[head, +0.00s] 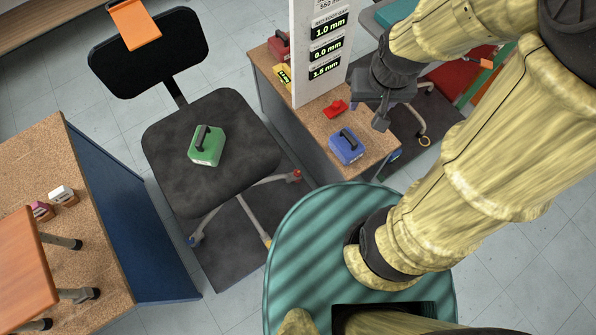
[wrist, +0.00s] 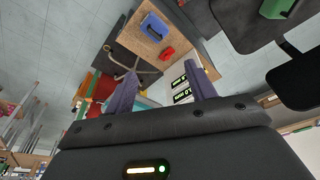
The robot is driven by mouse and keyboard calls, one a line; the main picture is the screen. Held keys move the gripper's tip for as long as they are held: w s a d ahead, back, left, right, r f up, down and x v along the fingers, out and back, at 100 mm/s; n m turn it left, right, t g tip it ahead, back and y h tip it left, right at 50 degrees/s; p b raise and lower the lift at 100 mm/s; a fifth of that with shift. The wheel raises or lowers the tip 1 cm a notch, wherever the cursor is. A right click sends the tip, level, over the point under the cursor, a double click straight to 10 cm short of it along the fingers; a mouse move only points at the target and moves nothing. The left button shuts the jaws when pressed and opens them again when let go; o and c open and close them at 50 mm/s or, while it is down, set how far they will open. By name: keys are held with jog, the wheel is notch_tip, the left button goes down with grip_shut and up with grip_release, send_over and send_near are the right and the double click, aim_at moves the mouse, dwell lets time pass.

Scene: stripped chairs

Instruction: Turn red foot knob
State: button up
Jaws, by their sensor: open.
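A small red knob-like end (head: 296,176) sits on one foot of the dark chair (head: 165,150), at the right of its base in the head view. My gripper (head: 381,118) hangs over the bench area at the upper right, well apart from the red foot end. In the wrist view my gripper (wrist: 162,69) has its two fingers spread with nothing between them. I cannot make out the red foot end in the wrist view.
A green case (head: 206,146) lies on the chair seat. A wooden-topped bench (head: 318,122) stands right of the chair, with a blue case (head: 346,146), a small red object (head: 335,108) and a tall white sign (head: 318,50). Another bench (head: 95,190) stands left.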

jog(key=w+a+f+n+b, duration=0.1)
jog(key=w+a+f+b, duration=0.1)
jog(key=w+f+b, duration=0.35)
jog(key=w+a+f+b, duration=0.1)
jog(key=w+f+b, duration=0.1)
jog(key=f+b, duration=0.6)
jog(key=n+g+b, duration=0.3)
jog(key=n+b, duration=0.1)
jog(key=b, duration=2.2)
send_over(297, 172)
notch_tip(297, 172, down, 54)
jog(key=shift+r, duration=0.25)
notch_tip(297, 172, down, 17)
jog(key=b, duration=0.6)
jog(key=shift+f+b, duration=0.2)
jog(key=shift+b, duration=0.15)
jog(key=shift+s, duration=0.1)
jog(key=c, duration=1)
